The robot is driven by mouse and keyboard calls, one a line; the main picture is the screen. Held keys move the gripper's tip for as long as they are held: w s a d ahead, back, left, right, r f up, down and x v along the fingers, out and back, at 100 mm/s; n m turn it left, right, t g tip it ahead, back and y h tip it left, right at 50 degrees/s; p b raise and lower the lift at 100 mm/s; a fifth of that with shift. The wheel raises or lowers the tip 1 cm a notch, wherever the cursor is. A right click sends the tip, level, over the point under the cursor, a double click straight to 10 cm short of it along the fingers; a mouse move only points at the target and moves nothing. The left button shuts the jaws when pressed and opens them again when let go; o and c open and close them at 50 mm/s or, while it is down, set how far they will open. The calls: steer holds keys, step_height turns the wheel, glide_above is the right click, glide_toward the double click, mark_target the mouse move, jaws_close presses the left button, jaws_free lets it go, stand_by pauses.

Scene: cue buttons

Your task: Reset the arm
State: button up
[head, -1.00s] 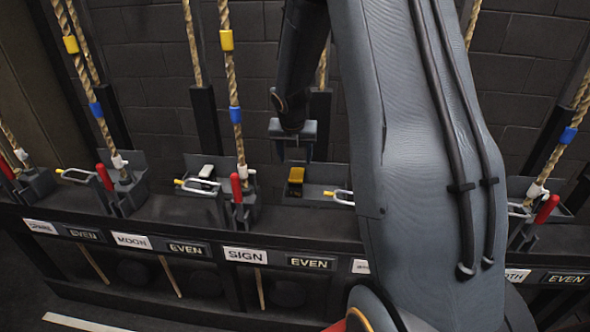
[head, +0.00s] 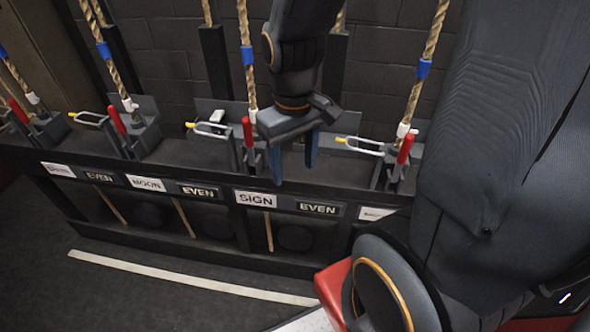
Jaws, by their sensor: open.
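My gripper (head: 294,164) hangs from my arm (head: 300,50) near the middle of the head view, pointing down. Its two blue-grey fingers are apart with nothing seen between them. It appears in front of the black rail shelf (head: 182,152), above the "SIGN" label (head: 256,199) and the "EVEN" plate (head: 317,208) to its right. I cannot tell whether it touches anything. The rest of my arm fills the right side of the view.
Ropes stand along the shelf with red-handled levers (head: 248,131) and metal loops (head: 90,118). A white-topped block (head: 217,117) sits left of my gripper. A "MOON" label (head: 146,184) is further left. Dark floor (head: 130,290) with a pale strip (head: 180,276) is clear in front.

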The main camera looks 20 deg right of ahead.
steer(key=shift+s+a+m, duration=0.2)
steer(key=shift+s+m, duration=0.35)
steer(key=shift+s+a+m, duration=0.15)
steer(key=shift+s+m, duration=0.35)
steer(key=shift+m, duration=0.05)
steer(key=shift+w, duration=0.1)
stand_by(0.5)
